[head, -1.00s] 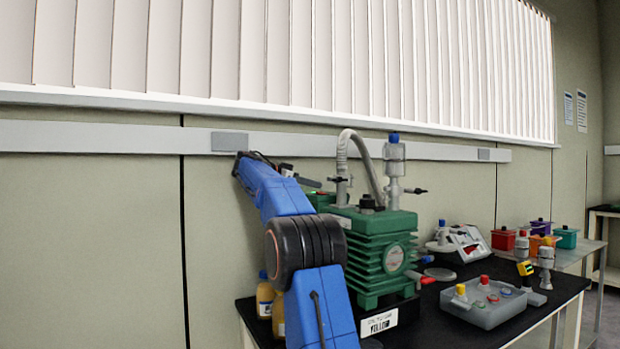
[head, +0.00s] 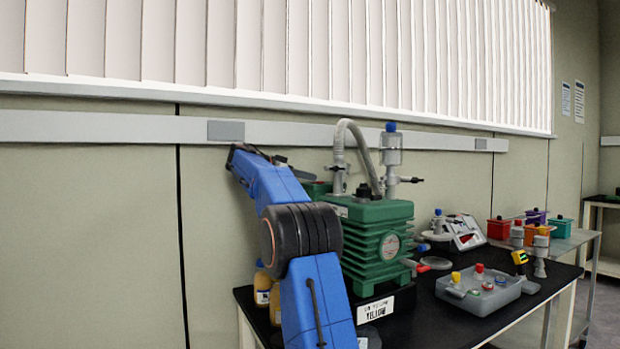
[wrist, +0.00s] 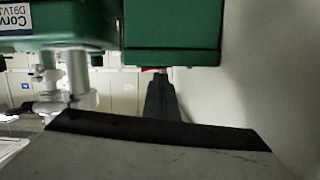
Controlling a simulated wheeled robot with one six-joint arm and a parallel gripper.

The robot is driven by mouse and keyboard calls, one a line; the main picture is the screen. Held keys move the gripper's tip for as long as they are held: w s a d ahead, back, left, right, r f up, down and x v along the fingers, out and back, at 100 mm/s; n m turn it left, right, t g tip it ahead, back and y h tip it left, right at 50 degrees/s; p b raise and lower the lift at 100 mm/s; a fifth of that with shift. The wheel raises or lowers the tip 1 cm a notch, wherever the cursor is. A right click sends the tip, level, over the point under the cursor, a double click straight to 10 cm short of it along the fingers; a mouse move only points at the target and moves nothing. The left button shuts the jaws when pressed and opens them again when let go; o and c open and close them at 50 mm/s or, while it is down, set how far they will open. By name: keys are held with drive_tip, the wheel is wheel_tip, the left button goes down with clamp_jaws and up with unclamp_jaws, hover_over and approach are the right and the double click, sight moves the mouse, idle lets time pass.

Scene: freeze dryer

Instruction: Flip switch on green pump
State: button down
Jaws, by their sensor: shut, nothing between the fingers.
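The green pump (head: 377,240) stands on a black base on the black table, with a hose and a clear trap on top. My blue arm reaches up and over behind its left side; in the head view my gripper is mostly hidden there. In the wrist view the pump's green housing (wrist: 172,35) fills the top. A small red part, perhaps the switch (wrist: 150,69), shows at its lower edge. My dark gripper (wrist: 158,78) is shut and empty, its tip right by that red part; I cannot tell whether they touch.
Bottles with yellowish contents (head: 264,290) stand left of the pump. A grey tray (head: 478,292) with several coloured caps and a red-and-white device (head: 462,233) are to its right. Colourful boxes (head: 535,229) sit farther right. The wall is close behind.

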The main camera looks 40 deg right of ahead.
drive_tip(key=v, duration=1.6)
drive_tip(key=shift+a, duration=0.3)
